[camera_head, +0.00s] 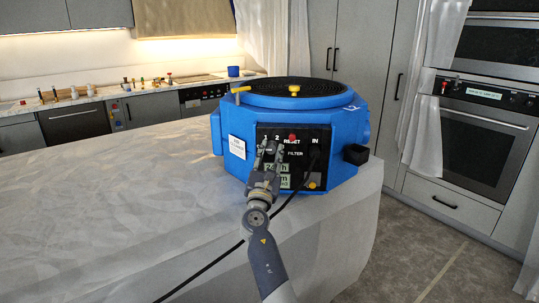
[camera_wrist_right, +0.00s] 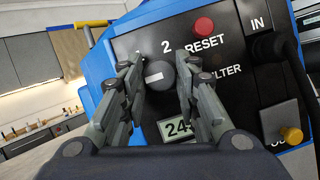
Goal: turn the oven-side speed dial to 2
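The blue machine (camera_head: 345,121) stands on the covered table, with a black control panel (camera_wrist_right: 215,97) on its front. The dark round speed dial (camera_wrist_right: 161,72) is on this panel, below the printed 1 and 2. Its pale mark lies nearly level, on the left half of the dial, and does not point at the 2. My right gripper (camera_wrist_right: 161,66) is in front of the panel, its two fingers apart on either side of the dial. I cannot tell whether they touch it. My left gripper is not in view.
A red reset button (camera_wrist_right: 204,26) is close to the right finger. A display (camera_wrist_right: 177,129) sits below the dial, and a yellow knob (camera_wrist_right: 291,135) is at lower right. A black cable (camera_head: 225,254) runs from the panel across the table (camera_head: 120,190), which is clear at left.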

